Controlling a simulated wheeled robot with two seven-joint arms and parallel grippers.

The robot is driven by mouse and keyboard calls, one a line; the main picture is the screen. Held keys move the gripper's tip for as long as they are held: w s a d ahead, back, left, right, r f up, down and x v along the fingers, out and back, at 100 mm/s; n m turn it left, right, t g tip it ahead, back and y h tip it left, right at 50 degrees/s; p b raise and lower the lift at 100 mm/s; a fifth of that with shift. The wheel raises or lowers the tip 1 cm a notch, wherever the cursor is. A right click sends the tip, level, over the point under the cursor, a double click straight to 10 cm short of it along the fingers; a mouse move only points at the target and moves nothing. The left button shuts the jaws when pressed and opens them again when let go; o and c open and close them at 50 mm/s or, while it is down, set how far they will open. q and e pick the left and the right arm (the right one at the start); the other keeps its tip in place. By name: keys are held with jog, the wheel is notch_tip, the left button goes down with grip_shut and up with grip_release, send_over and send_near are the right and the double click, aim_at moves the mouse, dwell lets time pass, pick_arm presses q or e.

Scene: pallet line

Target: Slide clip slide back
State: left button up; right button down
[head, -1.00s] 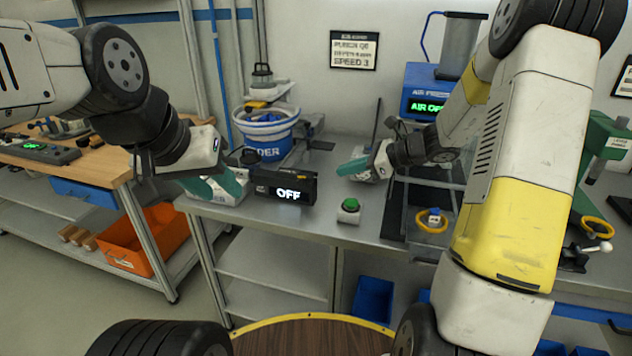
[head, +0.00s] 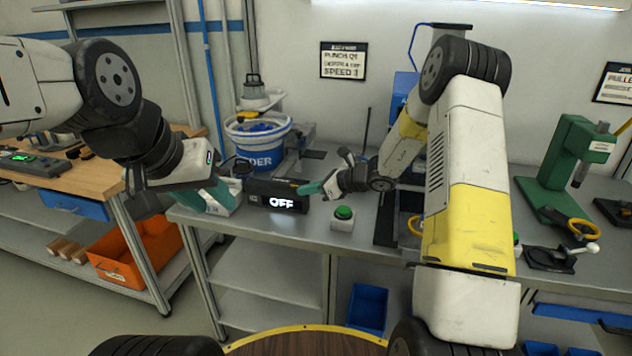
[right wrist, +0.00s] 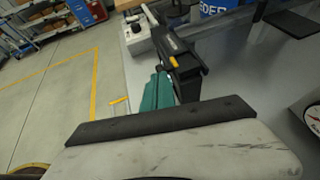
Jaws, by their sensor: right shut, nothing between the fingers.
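A black box with a lit "OFF" display (head: 276,199) stands on the grey bench, with a small yellow-orange piece (right wrist: 173,62) on its top end, which I take to be the clip slide. My right gripper (head: 308,188) has teal fingers, shut and empty, at the right end of the black box. In the right wrist view the fingers (right wrist: 158,92) lie close beside the box (right wrist: 183,64); contact is unclear. My left gripper (head: 224,200) has teal fingers at a white box (right wrist: 138,38) left of the black one; its opening is unclear.
A blue-and-white bucket (head: 258,145) stands behind the black box. A green button (head: 343,213) sits to its right near the front edge. A green press (head: 572,165) stands at the right. An orange bin (head: 140,252) is on the lower shelf at left.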

aim_at(286, 186)
jog(key=shift+w+a+f, duration=0.2)
jog(key=shift+a, duration=0.15)
jog(key=shift+a, duration=0.1)
jog(key=w+a, duration=0.2)
jog(key=a, duration=0.5)
jog(key=shift+w+a, duration=0.25)
jog(key=shift+a, duration=0.1)
jog(key=shift+r, duration=0.1)
jog(key=shift+r, duration=0.1)
